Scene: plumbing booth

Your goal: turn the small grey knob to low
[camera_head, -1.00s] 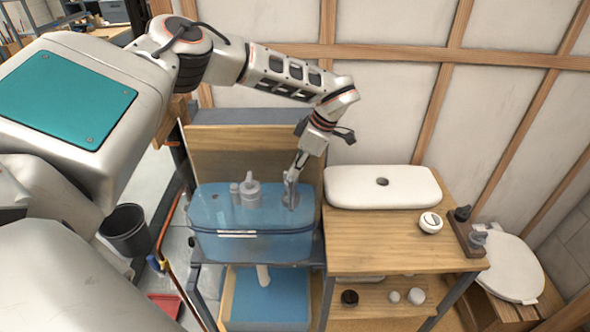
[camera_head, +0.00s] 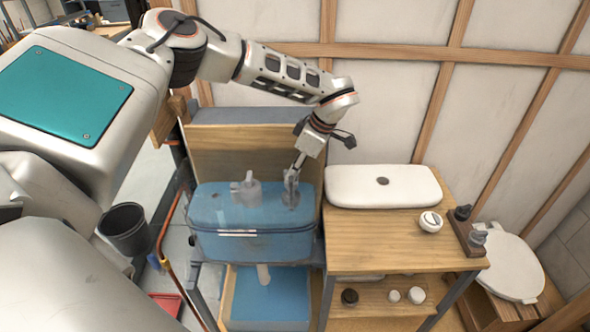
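A see-through blue tank (camera_head: 215,245) stands on a stand in the middle, with a grey upright fitting (camera_head: 250,192) in its left half. My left gripper (camera_head: 291,190) points down at the right half of the tank, over a small grey part (camera_head: 291,200). The fingers hide most of that part, so I cannot tell whether it is the knob or where it is set. The fingers are small and I cannot tell whether they are open or shut. My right gripper is out of view.
A white tank lid (camera_head: 350,190) and a round white part (camera_head: 431,222) lie on the wooden bench (camera_head: 380,240). Two dark grey fittings (camera_head: 477,237) stand at its right end. A wooden backboard (camera_head: 225,152) rises behind the tank.

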